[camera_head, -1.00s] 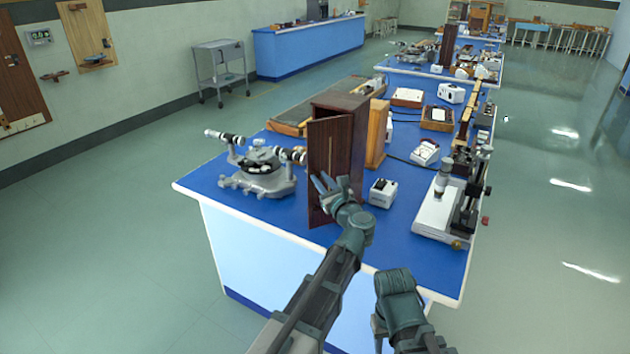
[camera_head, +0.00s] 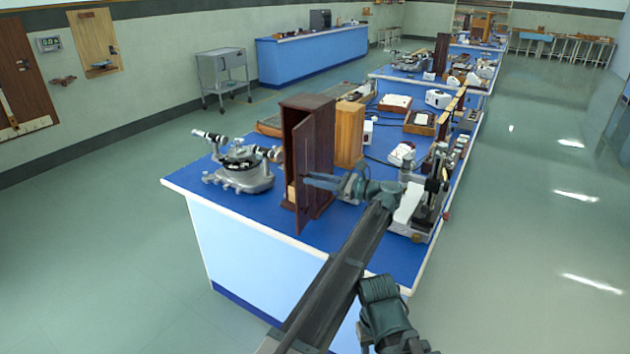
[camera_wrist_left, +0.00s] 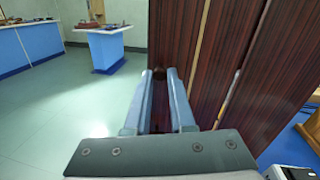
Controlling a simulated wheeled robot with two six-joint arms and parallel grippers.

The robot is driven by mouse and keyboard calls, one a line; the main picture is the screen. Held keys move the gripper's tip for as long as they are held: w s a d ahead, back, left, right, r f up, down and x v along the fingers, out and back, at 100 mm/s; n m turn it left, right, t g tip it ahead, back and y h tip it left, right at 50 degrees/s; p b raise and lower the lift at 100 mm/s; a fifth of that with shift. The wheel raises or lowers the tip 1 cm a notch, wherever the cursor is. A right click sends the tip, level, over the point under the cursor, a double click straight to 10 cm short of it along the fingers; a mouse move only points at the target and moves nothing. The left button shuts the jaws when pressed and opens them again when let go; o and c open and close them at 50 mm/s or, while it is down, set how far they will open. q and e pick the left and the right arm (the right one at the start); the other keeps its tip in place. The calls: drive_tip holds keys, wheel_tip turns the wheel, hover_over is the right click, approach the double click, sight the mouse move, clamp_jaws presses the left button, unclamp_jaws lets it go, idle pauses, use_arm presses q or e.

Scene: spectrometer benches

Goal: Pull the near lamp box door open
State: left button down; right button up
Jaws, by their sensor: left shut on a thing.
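The near lamp box (camera_head: 308,101) is a tall dark reddish-brown wooden cabinet near the front of the blue bench. Its door (camera_head: 305,150) stands ajar, with the dark opening and a pale block inside showing at its left. My left gripper (camera_head: 309,182) reaches in from the right and is shut at the door's lower part. In the left wrist view, its two fingers (camera_wrist_left: 160,76) close at the dark wood, with the brown panels (camera_wrist_left: 215,60) at the right. The exact part gripped is hidden between the fingers. Only part of my right arm shows, low in the head view.
A spectrometer (camera_head: 240,170) stands left of the box. A light wooden box (camera_head: 349,135) stands just behind it to the right. A white instrument base (camera_head: 410,205) with a dark upright lies near my left wrist. The floor left of the bench is clear.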

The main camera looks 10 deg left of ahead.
use_arm(q)
drive_tip(key=shift+w+d+n+g, duration=0.15)
drive_tip(key=shift+d+n+g, duration=0.3)
drive_tip(key=shift+g, duration=0.15)
use_arm(e)
drive_tip(key=shift+d, duration=0.5)
drive_tip(key=shift+w, duration=0.1)
use_arm(q)
drive_tip(key=c, duration=0.8)
unclamp_jaws()
drive_tip(key=shift+o, duration=0.2)
